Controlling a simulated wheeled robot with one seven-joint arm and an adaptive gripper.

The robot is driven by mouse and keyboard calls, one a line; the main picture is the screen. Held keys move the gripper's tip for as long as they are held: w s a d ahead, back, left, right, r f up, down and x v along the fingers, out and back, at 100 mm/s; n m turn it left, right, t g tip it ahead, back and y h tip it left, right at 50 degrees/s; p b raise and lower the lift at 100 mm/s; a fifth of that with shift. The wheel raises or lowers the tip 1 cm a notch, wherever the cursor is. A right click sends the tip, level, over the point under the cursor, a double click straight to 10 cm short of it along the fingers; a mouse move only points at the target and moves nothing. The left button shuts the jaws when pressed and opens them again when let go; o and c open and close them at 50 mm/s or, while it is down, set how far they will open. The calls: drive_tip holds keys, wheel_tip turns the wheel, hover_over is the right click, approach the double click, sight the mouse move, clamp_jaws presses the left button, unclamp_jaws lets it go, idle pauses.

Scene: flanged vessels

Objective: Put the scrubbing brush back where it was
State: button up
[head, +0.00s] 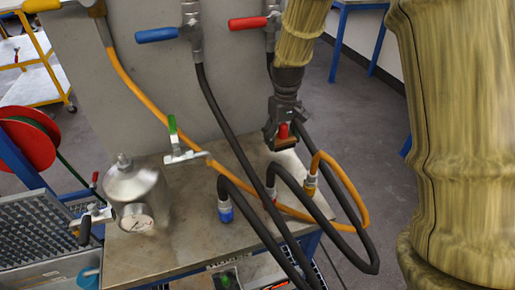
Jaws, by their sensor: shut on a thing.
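My gripper (282,140) points down above the right back part of the metal-topped bench (165,248). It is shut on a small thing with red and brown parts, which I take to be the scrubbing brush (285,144). The fingers hide much of it, and its bristles cannot be made out. The brush appears to be held above the bench top, near the hoses; the exact height cannot be told.
Black hoses (228,125) and an orange hose (350,190) loop around the right side. A grey panel (150,75) stands behind. Bare top shows front left.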

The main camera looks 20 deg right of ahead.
hover_over(257, 157)
drive_tip(key=shift+s, duration=0.1)
drive_tip(key=shift+f+p, duration=0.35)
drive_tip(key=shift+f, duration=1.35)
drive_tip(key=shift+f, duration=0.1)
drive_tip(key=o, duration=1)
wheel_tip(257, 157, up, 8)
drive_tip(key=shift+f, duration=0.15)
